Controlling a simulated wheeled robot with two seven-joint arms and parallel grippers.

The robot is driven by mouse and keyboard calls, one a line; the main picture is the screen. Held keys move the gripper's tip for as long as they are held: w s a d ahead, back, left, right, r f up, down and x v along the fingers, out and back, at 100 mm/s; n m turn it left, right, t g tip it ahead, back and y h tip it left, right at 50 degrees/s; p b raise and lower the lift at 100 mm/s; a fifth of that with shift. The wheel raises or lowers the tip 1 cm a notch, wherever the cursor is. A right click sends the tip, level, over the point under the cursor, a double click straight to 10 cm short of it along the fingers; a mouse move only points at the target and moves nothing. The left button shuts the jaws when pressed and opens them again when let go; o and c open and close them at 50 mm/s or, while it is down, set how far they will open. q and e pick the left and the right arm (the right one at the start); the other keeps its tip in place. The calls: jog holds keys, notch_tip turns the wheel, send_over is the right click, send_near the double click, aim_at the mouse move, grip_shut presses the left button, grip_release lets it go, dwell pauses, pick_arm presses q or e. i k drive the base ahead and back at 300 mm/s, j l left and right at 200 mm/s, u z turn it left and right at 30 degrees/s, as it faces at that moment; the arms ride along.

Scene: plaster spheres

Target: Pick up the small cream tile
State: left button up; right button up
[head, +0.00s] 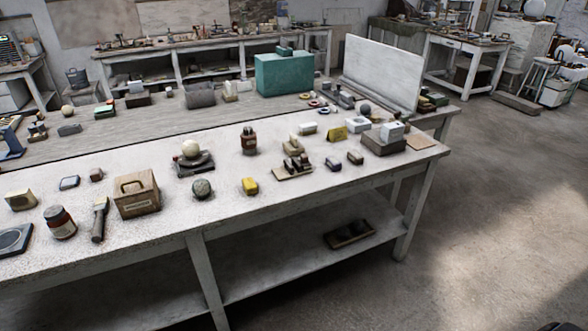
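Several small pale pieces lie on the long white worktable, and I cannot tell for sure which one is the small cream tile. A small whitish flat block (308,128) lies near the far edge, right of the table's middle. A pale piece (293,140) lies just behind a small board with dark blocks. Neither of my grippers shows in the head view, and nothing is seen being held.
The worktable (150,237) also holds a wooden box (136,194), a brown jar (60,222), a brush (100,219), a pale sphere on a dark stand (191,148), a dark bottle (248,140) and a yellow block (250,186). Concrete floor (480,230) is open at right.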

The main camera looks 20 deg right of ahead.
aim_at(293, 137)
jog(key=i+l+u, duration=0.15)
jog(key=l, duration=0.25)
jog(key=i+l+u, duration=0.15)
jog(key=l, duration=0.25)
jog(key=i+l+u, duration=0.1)
jog(key=l, duration=0.35)
jog(key=i+l+u, duration=0.15)
jog(key=l, duration=0.3)
